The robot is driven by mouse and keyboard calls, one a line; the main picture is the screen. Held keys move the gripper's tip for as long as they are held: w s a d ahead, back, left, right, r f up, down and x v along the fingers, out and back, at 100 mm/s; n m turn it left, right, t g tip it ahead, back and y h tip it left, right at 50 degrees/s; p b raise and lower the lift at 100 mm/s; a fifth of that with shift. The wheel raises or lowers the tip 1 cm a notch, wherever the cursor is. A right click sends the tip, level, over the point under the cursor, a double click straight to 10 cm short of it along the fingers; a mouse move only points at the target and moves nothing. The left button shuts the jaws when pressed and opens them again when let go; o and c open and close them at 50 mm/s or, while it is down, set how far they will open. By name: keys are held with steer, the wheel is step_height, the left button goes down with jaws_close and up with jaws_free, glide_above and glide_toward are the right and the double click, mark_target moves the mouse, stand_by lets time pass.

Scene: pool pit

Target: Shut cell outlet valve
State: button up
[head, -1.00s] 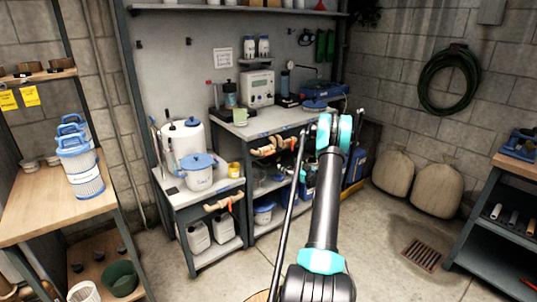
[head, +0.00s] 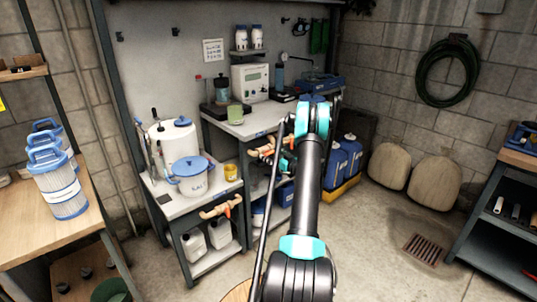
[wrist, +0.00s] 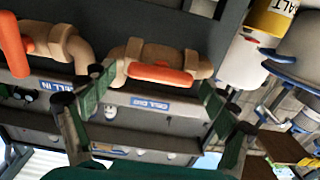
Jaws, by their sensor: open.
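In the wrist view, the cell outlet valve is a tan pipe fitting (wrist: 135,52) with an orange lever handle (wrist: 160,75) lying roughly along the pipe. A blue label (wrist: 150,103) reading CELL OUT is on the rail beside it. My gripper (wrist: 156,86) is open, with its green-and-dark fingers on either side of the orange handle. Contact cannot be told. A second valve's orange handle (wrist: 15,45) is at the left, by a CELL IN label (wrist: 52,85). In the head view, the bench pipework (head: 258,151) is partly hidden by my arm.
The tall bench (head: 235,126) holds instruments. The lower bench (head: 165,198) holds a blue-lidded pot (head: 191,180) and has its own orange-handled pipe (head: 222,207). Blue jugs (head: 345,160) stand right of my arm. Floor is free by the drain (head: 422,249).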

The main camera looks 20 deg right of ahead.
steer(key=c, duration=1.2)
steer(key=shift+o, duration=0.2)
steer(key=shift+m, duration=0.3)
steer(key=m, duration=0.4)
steer(key=shift+d, duration=0.1)
steer(key=m, duration=0.5)
steer(key=shift+f, duration=0.1)
steer(key=m, duration=0.4)
steer(key=shift+d, duration=0.1)
steer(key=shift+f+m, duration=0.15)
steer(key=shift+m, duration=1.95)
